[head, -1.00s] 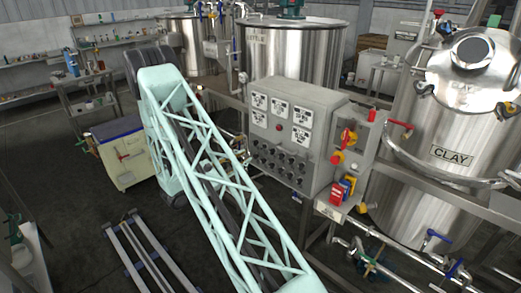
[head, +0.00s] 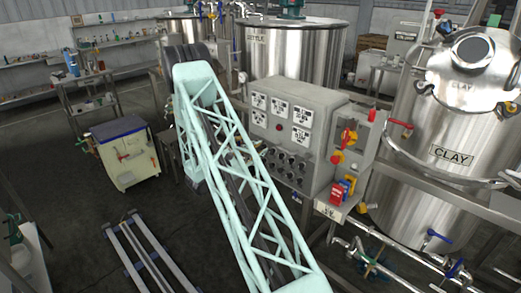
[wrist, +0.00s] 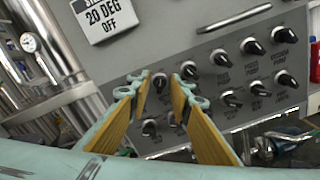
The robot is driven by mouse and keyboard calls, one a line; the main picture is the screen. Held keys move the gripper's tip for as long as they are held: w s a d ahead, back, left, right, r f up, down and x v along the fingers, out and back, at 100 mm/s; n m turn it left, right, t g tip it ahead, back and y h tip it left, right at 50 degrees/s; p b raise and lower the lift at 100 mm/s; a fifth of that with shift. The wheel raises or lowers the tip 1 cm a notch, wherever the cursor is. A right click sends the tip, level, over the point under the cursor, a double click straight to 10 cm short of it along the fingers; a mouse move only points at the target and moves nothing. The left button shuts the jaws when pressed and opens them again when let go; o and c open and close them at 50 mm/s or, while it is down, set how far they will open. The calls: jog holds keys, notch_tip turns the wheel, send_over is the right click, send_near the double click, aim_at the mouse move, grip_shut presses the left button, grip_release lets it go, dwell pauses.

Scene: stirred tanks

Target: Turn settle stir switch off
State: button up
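The grey control panel (head: 312,112) stands right of my arm in the head view, with rows of black switches below its white labels. In the wrist view my gripper (wrist: 168,76) faces the panel (wrist: 190,45) with its two yellow-brown fingers apart and nothing held. A black switch (wrist: 160,83) shows between the fingertips, and another (wrist: 190,70) is beside the right tip. A lower switch (wrist: 149,128) also shows between the fingers. The labels there are too small or hidden to tell which is the settle stir switch. Contact cannot be told. My gripper is hidden in the head view.
A grey bar handle (wrist: 235,19) sticks out above the switch rows. Red and yellow switches (head: 349,136) are on the panel's right side. The clay tank (head: 455,190) stands to the right, the settle tank (head: 300,55) behind. A cream cabinet (head: 128,160) stands on the left.

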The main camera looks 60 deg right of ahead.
jog(key=shift+s+d, duration=0.1)
jog(key=shift+d, duration=0.3)
jog(key=c, duration=0.6)
jog(key=shift+n, duration=0.5)
jog(key=n+p, duration=0.1)
jog(key=n, duration=0.2)
jog(key=n+p, duration=0.1)
jog(key=n, duration=0.6)
jog(key=shift+w+n+p, duration=0.25)
jog(key=shift+n+p, duration=0.15)
